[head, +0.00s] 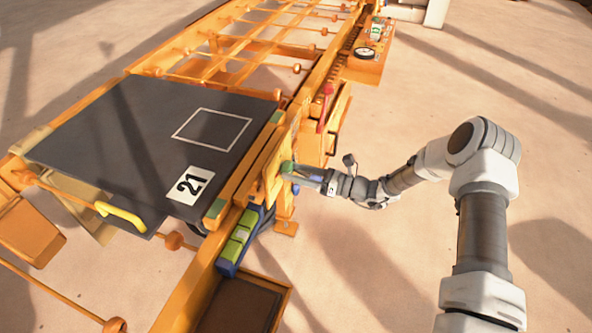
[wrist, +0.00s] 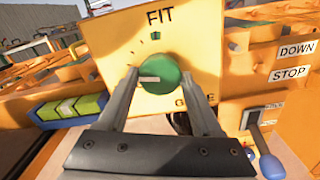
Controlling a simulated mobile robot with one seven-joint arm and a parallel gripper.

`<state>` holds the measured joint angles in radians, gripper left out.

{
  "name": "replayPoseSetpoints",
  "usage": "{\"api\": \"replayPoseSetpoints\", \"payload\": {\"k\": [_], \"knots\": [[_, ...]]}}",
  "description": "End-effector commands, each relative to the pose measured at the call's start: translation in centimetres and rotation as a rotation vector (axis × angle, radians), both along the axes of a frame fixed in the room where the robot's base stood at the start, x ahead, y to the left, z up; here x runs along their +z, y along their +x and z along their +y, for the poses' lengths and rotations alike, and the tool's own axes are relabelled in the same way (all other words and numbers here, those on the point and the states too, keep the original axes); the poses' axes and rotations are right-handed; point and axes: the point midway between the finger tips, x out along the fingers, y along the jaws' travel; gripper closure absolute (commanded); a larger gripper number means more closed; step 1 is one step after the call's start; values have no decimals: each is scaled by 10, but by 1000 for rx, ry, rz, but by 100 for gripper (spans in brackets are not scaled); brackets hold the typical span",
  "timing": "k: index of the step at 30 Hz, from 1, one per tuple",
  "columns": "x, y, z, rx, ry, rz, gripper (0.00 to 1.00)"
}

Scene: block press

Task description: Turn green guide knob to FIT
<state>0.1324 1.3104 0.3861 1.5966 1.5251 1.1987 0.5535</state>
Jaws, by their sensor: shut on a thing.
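The green guide knob (wrist: 160,70) sits on a yellow panel (wrist: 205,40) and also shows in the head view (head: 287,167). The word FIT is printed at the top of the panel, with a small green mark below it. The knob's white line points left in the wrist view, not up at FIT. Another label below the knob is mostly hidden by my fingers. My gripper (wrist: 159,78) is shut on the knob, one finger on each side. In the head view my gripper (head: 296,171) reaches the panel from the right.
DOWN (wrist: 297,50) and STOP (wrist: 289,73) labels are right of the panel, above a blue-handled lever (wrist: 262,150). A green and blue block unit (wrist: 70,108) is at left. A dark plate marked 21 (head: 130,125) lies on the orange frame. The floor at right is clear.

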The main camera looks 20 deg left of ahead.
Motion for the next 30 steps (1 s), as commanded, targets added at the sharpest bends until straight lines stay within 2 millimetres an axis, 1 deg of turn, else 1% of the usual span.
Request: {"api": "replayPoseSetpoints", "payload": {"k": [30], "knots": [[-1,-1,-1,0,73,965,89]]}}
